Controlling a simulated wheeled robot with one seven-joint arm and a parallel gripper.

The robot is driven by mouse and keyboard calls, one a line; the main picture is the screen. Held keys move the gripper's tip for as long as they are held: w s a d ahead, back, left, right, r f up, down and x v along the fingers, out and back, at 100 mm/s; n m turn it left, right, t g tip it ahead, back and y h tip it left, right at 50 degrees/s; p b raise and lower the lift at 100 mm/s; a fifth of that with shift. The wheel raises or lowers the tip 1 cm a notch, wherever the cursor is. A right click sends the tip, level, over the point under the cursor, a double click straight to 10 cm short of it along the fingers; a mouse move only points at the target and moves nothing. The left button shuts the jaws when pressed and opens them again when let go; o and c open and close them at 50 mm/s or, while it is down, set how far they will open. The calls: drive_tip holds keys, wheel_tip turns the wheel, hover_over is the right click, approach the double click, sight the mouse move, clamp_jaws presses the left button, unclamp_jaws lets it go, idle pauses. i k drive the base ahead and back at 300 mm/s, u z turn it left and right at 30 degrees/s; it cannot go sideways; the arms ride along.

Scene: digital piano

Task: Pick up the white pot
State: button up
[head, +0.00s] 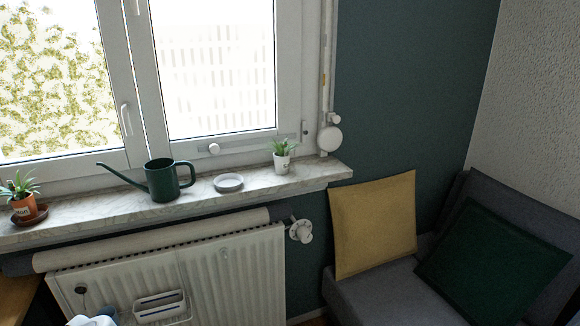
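The white pot (282,163) is small, with dark lettering on its front and a green spiky plant (282,146) in it. It stands upright near the right end of the marble window sill (318,172), close to the window frame. My gripper cannot be made out in the head view. Nothing is seen touching the pot, and its front is unobstructed.
On the sill, a white saucer (228,182) and a green watering can (162,183) stand left of the pot. A terracotta pot (24,207) is at far left. A radiator (225,275) is below. A yellow cushion (373,225) leans on the seat at right.

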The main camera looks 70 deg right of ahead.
sight(282, 158)
drive_tip(key=u, duration=0.55)
drive_tip(key=i, duration=0.45)
drive_tip(key=z, duration=4.25)
drive_tip(key=i, duration=0.75)
drive_tip(key=u, duration=2.5)
